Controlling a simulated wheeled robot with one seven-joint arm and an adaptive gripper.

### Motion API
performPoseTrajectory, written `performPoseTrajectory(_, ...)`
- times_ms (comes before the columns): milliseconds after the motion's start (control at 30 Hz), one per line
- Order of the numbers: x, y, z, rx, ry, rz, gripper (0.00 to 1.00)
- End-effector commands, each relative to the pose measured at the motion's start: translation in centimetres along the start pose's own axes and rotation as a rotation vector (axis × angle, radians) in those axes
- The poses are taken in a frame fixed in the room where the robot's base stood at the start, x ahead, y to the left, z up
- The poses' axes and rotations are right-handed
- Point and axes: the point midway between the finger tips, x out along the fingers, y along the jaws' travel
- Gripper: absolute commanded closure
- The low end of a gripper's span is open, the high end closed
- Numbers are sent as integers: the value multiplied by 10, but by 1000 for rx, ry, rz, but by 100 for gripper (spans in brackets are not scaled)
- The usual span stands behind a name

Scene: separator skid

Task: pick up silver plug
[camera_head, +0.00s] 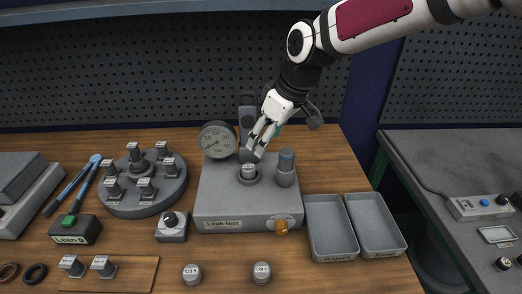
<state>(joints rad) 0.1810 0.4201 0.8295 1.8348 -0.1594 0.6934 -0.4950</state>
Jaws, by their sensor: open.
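A short silver plug (249,172) with a small white label stands upright in the round socket on top of the grey leak test block (222,211). Two similar silver labelled pieces stand on the bench front, one on the left (192,275) and one on the right (262,273). I cannot tell from the picture which of these the task means. My gripper (256,151) points down and left just above and behind the plug in the socket. It is open, with nothing seen between its fingers, and appears apart from the plug.
A gauge (217,139) and a grey cylinder (286,166) rise beside the socket. Two grey trays, reject (330,228) and another (375,225), lie to the right. A round rack (143,201) with several labelled plugs stands left. The bench front between the loose pieces is clear.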

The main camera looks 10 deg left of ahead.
Motion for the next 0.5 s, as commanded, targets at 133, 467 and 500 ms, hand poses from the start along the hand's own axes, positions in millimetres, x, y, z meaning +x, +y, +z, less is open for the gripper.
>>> performPoseTrajectory(133,10,-2,-7,-13,16,-17,42)
performPoseTrajectory(467,68,-3,-7,-13,13,-17,42)
performPoseTrajectory(500,74,-2,-7,-12,13,-16,42)
